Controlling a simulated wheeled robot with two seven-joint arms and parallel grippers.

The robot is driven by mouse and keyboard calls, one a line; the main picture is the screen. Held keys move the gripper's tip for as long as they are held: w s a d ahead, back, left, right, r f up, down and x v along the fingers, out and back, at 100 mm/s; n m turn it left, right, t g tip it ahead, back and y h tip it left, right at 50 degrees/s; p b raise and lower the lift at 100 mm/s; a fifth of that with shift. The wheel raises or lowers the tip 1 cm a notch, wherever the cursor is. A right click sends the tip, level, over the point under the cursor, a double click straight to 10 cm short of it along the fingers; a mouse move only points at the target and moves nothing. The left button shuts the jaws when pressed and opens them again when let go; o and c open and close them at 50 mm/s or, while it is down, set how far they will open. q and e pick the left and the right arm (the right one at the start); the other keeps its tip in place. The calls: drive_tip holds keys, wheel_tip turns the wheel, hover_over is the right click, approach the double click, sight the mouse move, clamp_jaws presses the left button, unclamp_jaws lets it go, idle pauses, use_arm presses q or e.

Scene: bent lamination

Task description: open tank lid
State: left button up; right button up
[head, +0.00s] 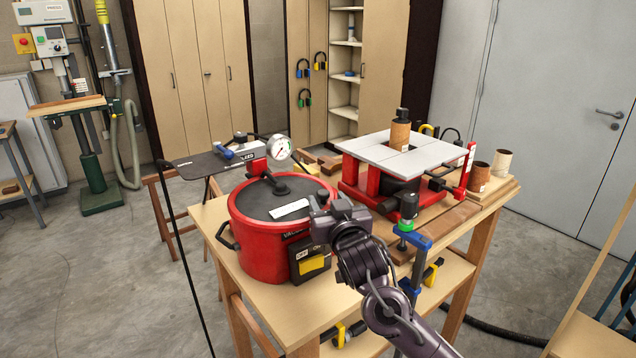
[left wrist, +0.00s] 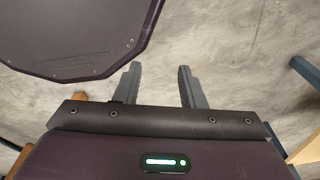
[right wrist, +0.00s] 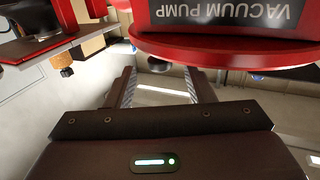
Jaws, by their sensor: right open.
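The red tank (head: 262,248) stands on the wooden table, with its dark round lid (head: 255,205) seated on top. The lid has a small dark handle (head: 281,187) near its middle and a white label. My right gripper (head: 318,204) is open at the right front edge of the lid, seemingly with nothing in it; its fingertips are small in the head view. In the right wrist view the open fingers (right wrist: 160,75) are below a red rim (right wrist: 215,50) and a "VACUUM PUMP" plate (right wrist: 228,12). My left gripper (left wrist: 157,72) is open and empty above the floor, outside the head view.
A pressure gauge (head: 279,148) stands behind the lid. A dark side handle (head: 226,237) sticks out at the tank's left. The table's front left corner (head: 290,330) is bare.

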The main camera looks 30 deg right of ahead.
sight(325, 193)
drive_tip(key=w, duration=0.1)
drive_tip(key=w+p, duration=0.1)
drive_tip(key=w+d+r, duration=0.1)
drive_tip(key=shift+w, duration=0.15)
drive_tip(key=shift+w+d+f+p, duration=0.2)
drive_tip(key=shift+w+p, duration=0.05)
drive_tip(key=shift+w, duration=0.25)
drive_tip(key=shift+w+d+f+p, duration=0.15)
drive_tip(key=shift+w+p, duration=0.1)
drive_tip(key=shift+w, duration=0.25)
drive_tip(key=shift+w+d, duration=0.1)
drive_tip(key=shift+w, duration=0.2)
use_arm(q)
drive_tip(key=shift+s+a+r, duration=0.25)
drive_tip(key=shift+s+r, duration=0.7)
drive_tip(key=shift+r, duration=0.15)
use_arm(e)
clamp_jaws()
